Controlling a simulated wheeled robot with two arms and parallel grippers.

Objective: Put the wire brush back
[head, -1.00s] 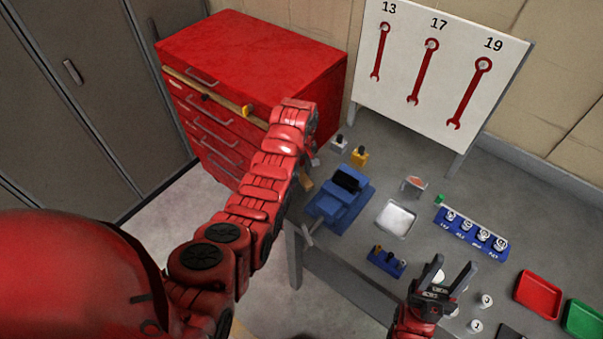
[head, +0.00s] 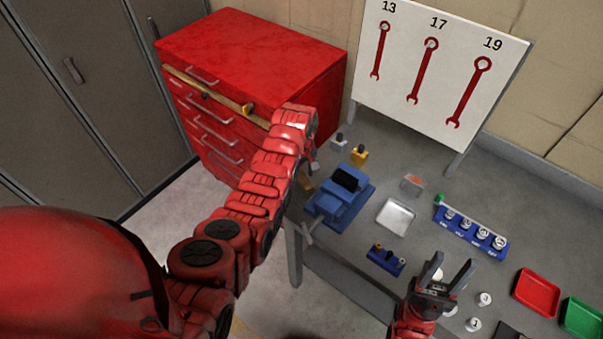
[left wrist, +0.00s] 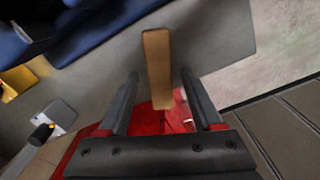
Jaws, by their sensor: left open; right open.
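A light-brown wooden piece (left wrist: 157,65), seemingly the wire brush's handle, shows in the left wrist view over the grey bench top, lying between my open left fingers (left wrist: 160,74). No bristles are visible. In the head view a small part of the brown piece (head: 306,183) shows at the bench's left edge, mostly hidden by my left arm. My left gripper (head: 313,165) is there, largely covered by its own wrist. My right gripper (head: 441,275) is open and empty above the bench's front part.
A blue vise (head: 340,200) stands just right of my left gripper, with yellow (head: 359,156) and grey (head: 338,143) small items behind. A red drawer cabinet (head: 250,60) is at the left.

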